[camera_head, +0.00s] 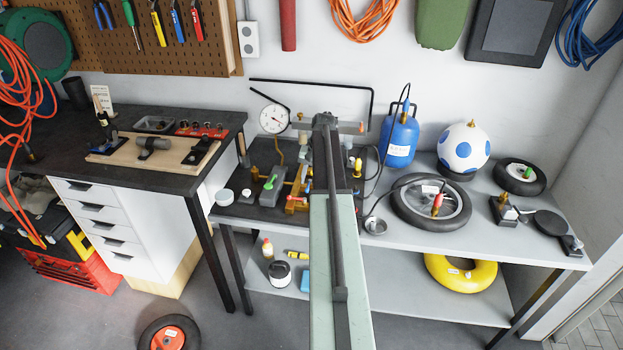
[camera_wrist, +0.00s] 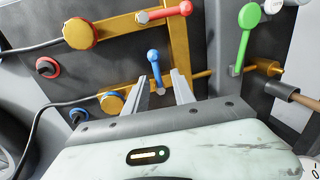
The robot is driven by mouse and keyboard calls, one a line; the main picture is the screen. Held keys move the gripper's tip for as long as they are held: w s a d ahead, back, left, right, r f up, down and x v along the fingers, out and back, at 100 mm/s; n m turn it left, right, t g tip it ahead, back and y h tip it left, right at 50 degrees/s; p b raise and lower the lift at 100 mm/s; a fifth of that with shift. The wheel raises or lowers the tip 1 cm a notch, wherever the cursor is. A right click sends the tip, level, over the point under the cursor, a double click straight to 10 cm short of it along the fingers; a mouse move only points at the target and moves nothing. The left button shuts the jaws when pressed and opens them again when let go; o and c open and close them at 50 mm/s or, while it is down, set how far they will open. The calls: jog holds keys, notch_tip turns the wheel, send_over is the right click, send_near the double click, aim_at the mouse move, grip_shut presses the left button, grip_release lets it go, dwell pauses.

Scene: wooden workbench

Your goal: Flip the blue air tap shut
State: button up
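The blue air tap (camera_wrist: 154,62) shows in the wrist view as a short lever with a round knob, on a brass pipe (camera_wrist: 200,74). My gripper (camera_wrist: 162,82) is open, with one finger on each side of the lever's lower part. I cannot tell whether either finger touches it. In the head view my arm hides the blue tap and my fingertips.
A red lever (camera_wrist: 168,12) and a green lever (camera_wrist: 246,38) stand close by. Brass knobs (camera_wrist: 80,33) and a dark hose lie left. In the head view a blue tank (camera_head: 399,140) and a wheel (camera_head: 432,202) stand right of my arm.

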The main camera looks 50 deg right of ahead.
notch_tip(320, 180, up, 8)
jog(key=s+p, duration=0.1)
jog(key=p, duration=0.6)
jog(key=shift+s+d+f+p, duration=0.15)
jog(key=shift+s+d+p, duration=0.05)
jog(key=shift+d+p, duration=0.2)
